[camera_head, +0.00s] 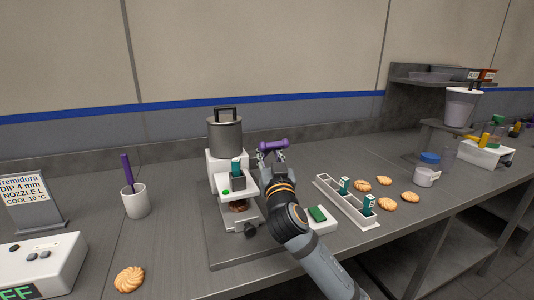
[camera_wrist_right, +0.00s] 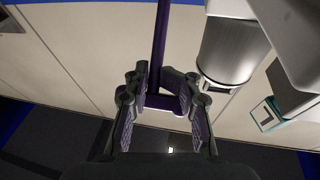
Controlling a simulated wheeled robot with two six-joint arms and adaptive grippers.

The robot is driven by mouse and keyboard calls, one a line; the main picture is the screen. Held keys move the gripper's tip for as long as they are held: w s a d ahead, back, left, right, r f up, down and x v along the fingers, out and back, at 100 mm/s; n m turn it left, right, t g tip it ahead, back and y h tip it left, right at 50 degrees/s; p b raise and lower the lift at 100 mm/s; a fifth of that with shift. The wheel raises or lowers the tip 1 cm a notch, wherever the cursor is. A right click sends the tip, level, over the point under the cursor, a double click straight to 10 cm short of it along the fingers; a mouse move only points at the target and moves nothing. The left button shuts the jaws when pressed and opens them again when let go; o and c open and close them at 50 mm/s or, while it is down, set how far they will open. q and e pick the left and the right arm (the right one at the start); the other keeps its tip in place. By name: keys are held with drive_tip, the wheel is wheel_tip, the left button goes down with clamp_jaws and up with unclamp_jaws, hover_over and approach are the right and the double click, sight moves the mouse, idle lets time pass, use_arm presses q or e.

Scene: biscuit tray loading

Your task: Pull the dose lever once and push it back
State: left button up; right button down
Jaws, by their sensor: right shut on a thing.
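The dose lever (camera_head: 273,146) is a purple bar on the right side of the depositing machine (camera_head: 225,137), which has a steel hopper with a black handle. In the right wrist view the lever is a dark purple rod (camera_wrist_right: 161,45) ending in a crossbar. My right gripper (camera_head: 271,156) is at the lever, its fingers closed around the crossbar; it also shows in the wrist view (camera_wrist_right: 163,112). Part of the lever is hidden behind the fingers. A biscuit (camera_head: 238,207) lies under the machine's head. My left gripper is not in view.
A grey rack (camera_head: 345,208) with teal-labelled pieces and several loose biscuits (camera_head: 383,180) are to the right. A white box with a green pad (camera_head: 317,218) is close to my right arm.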

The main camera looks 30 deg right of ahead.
drive_tip(key=c, duration=1.5)
unclamp_jaws()
drive_tip(key=shift+d, duration=0.1)
drive_tip(key=shift+c, duration=0.2)
drive_tip(key=o, duration=0.5)
drive_tip(key=shift+s+d, duration=0.25)
drive_tip(key=shift+d, duration=0.2)
drive_tip(key=o, duration=0.3)
drive_tip(key=shift+o, duration=0.2)
drive_tip(key=shift+a, duration=0.15)
drive_tip(key=v, duration=0.7)
drive_tip(key=shift+s, duration=0.15)
